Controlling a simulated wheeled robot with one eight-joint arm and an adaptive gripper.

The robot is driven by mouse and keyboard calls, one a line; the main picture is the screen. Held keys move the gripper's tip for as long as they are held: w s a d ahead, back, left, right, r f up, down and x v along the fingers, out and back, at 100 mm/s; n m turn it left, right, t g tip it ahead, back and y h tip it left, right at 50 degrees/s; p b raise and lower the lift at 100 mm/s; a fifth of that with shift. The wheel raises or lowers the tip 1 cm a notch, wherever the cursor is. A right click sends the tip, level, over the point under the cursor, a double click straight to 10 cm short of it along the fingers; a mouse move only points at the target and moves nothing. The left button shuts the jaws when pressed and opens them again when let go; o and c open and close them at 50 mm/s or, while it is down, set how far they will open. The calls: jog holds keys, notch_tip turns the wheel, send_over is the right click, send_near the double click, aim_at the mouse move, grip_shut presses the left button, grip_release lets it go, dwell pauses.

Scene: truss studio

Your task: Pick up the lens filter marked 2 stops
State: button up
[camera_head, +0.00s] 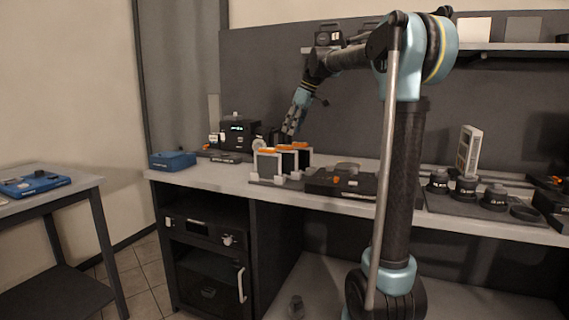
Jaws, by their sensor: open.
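Several square lens filters stand upright in a row in a low rack (277,182) on the bench, each with an orange strip on top. The nearest filter (266,164) looks pale and sits at the left. A darker filter (286,160) stands behind it, and another pale-edged filter (304,157) stands at the right. Their markings are too small to read, so I cannot tell which says 2 stops. My gripper (289,134) points down above and slightly behind the row. It is open and appears empty, apart from the filters.
A flat black case (340,183) lies right of the rack. Several lenses (466,188) stand farther right. A side table (88,180) is at left.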

send_over(284, 162)
jog(key=shift+d+f, duration=0.2)
jog(key=shift+f, duration=1.75)
jog(key=shift+d+f, duration=0.15)
jog(key=shift+f, duration=1.8)
jog(key=shift+c, duration=0.6)
grip_shut()
